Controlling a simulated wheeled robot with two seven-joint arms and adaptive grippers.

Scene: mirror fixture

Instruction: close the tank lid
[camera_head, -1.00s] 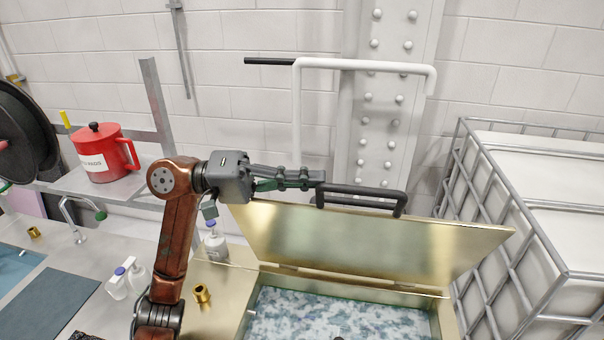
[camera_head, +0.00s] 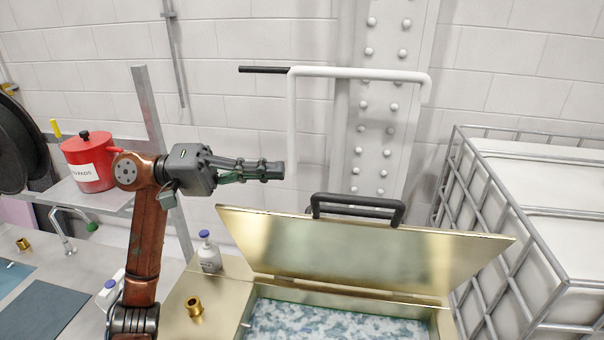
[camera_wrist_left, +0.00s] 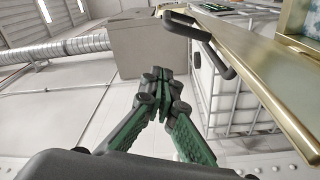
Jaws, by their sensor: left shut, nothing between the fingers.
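The brass tank lid (camera_head: 365,250) stands raised and tilted back on its hinge, with a dark handle (camera_head: 357,208) at its top edge. The tank (camera_head: 235,318) below is open and shows a bluish-white mottled surface inside. My left gripper (camera_head: 281,170) is shut and empty, left of the handle and a little higher, apart from it. In the left wrist view the shut fingers (camera_wrist_left: 160,85) are at the middle, with the handle (camera_wrist_left: 200,35) and the lid edge (camera_wrist_left: 255,75) to their right. My right gripper is in neither view.
A caged white container (camera_head: 540,220) stands right of the tank. A white pipe (camera_head: 360,73) rises behind the lid. A white bottle (camera_head: 209,255) and brass fitting (camera_head: 194,307) sit left of the opening. A red pot (camera_head: 88,160) is on the left shelf.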

